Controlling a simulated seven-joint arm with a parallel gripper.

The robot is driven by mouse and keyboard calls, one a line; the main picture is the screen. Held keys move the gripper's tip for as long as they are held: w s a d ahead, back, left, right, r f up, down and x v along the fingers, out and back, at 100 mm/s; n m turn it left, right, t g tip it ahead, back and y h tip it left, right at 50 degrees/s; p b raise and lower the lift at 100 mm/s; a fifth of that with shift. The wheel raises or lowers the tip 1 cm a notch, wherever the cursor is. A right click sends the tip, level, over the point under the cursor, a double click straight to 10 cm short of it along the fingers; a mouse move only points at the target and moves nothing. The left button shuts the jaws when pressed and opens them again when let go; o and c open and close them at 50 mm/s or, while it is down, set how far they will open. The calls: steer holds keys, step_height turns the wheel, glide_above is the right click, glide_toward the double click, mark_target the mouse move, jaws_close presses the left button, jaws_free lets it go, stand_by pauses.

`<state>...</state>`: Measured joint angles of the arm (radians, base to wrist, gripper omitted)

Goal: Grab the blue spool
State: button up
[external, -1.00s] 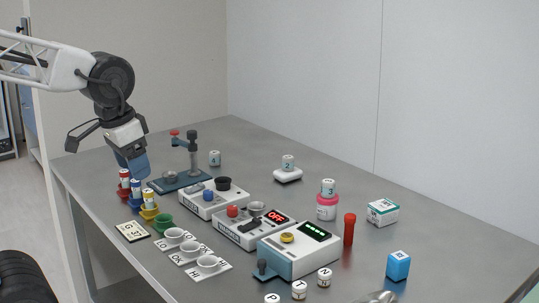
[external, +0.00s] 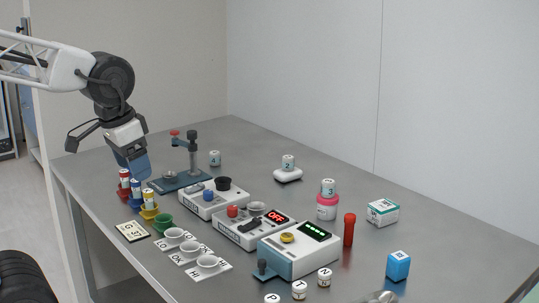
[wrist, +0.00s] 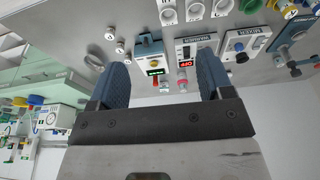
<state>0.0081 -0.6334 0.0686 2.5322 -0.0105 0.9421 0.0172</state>
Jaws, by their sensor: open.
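The blue spool (external: 135,186), with a white-topped label, stands in a row of coloured holders at the left edge of the table. A red spool (external: 124,178) is beside it on one side and a yellow one (external: 148,198) on the other. My gripper (external: 138,172) hangs just above and behind this row, its blue-grey fingers pointing down. It is open and empty, with its fingers apart in the wrist view (wrist: 162,75). Whether a finger touches a spool cannot be told.
A green cup (external: 163,222) and white cups (external: 207,262) continue the row toward the front. Control boxes (external: 253,227) stand to the right.

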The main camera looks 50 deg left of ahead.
steer(key=o, duration=0.3)
steer(key=w+a+n+t, duration=0.2)
steer(key=w+a, duration=0.1)
steer(key=w, duration=0.7)
steer(key=w+a+n+t, duration=0.15)
steer(key=w+a, duration=0.25)
steer(key=w, duration=0.6)
steer(key=w+a+f+n+t+y, duration=0.2)
steer(key=w+a, duration=0.4)
steer(key=a, duration=0.2)
steer(key=w+a+f+n+t+y, duration=0.1)
steer(key=w+a+f+n+y, duration=0.15)
steer(key=w+a, duration=0.5)
steer(key=a+f+n+g+y, duration=0.1)
steer(key=a+f+n+y, duration=0.2)
steer(key=a, duration=0.7)
steer(key=a+f+n+g+y, duration=0.1)
steer(key=a+f+n+y, duration=0.15)
steer(key=a, duration=0.75)
steer(key=s+a+f+n+g+y, duration=0.2)
steer(key=s+a+f+g, duration=0.1)
steer(key=a, duration=0.5)
steer(key=s+a+f+n+g+y, duration=0.2)
steer(key=s+a+f+g, duration=0.2)
steer(key=a+f, duration=0.3)
steer(key=shift+s+a+n, duration=0.35)
steer(key=shift+a, duration=0.5)
